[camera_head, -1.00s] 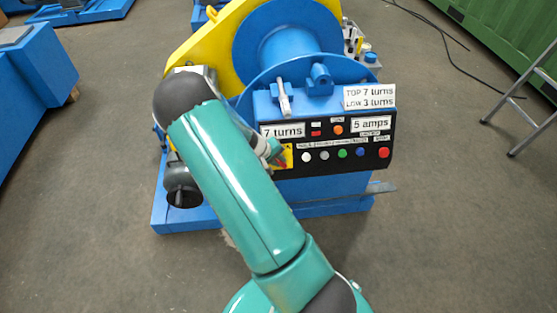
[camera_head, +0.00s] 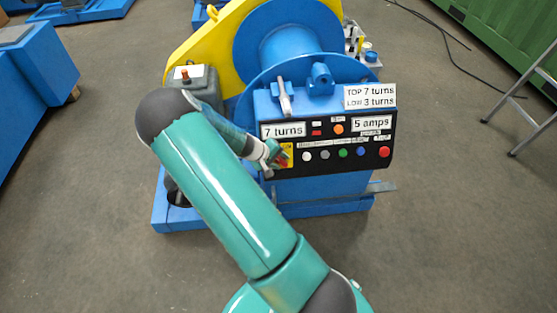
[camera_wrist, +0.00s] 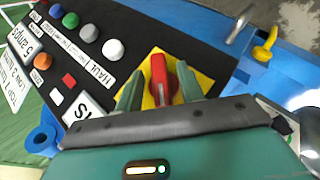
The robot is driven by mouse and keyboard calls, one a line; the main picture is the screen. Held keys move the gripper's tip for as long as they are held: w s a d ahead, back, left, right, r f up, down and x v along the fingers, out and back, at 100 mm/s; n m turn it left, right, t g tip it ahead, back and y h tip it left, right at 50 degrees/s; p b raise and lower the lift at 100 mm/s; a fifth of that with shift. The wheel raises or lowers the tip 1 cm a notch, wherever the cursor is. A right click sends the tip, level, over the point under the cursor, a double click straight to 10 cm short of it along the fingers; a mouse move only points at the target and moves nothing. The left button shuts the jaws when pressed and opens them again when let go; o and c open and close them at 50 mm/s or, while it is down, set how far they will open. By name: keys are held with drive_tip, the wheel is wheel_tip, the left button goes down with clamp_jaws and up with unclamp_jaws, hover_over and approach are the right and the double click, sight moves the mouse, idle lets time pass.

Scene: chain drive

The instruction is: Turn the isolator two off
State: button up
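The isolator (camera_wrist: 160,80) is a red rotary handle on a yellow square plate (camera_wrist: 150,101), on the black control panel (camera_wrist: 110,62). In the wrist view the handle points up and away from my gripper. My gripper (camera_wrist: 158,88) is open, with one green finger on each side of the red handle and small gaps showing. In the head view my gripper (camera_head: 276,158) is at the panel's left end and partly covers the yellow plate (camera_head: 288,150). I cannot read a label naming this isolator.
White, grey, green, blue and red buttons (camera_head: 342,153) run along the panel to the right. A lever (camera_head: 285,96) stands above the panel. A blue drum (camera_head: 285,45) is behind. A ladder (camera_head: 525,110) stands at the right. The floor in front is clear.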

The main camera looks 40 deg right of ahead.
drive_tip(key=shift+w, duration=0.1)
drive_tip(key=shift+w+a+r, duration=0.1)
drive_tip(key=shift+a+r, duration=0.2)
drive_tip(key=shift+r, duration=0.1)
drive_tip(key=v, duration=1.3)
drive_tip(key=s+a+r+t+y, duration=0.2)
drive_tip(key=s+a+r+y, duration=0.15)
drive_tip(key=a+r, duration=0.45)
drive_tip(key=s+a+r+t+y, duration=0.2)
drive_tip(key=s+a+r, duration=0.3)
drive_tip(key=r, duration=0.4)
drive_tip(key=s+a+r+n+t+y, duration=0.2)
drive_tip(key=s+a+r+t, duration=0.1)
drive_tip(key=s+a+r, duration=0.6)
drive_tip(key=shift+s+r, duration=0.6)
drive_tip(key=shift+s, duration=0.4)
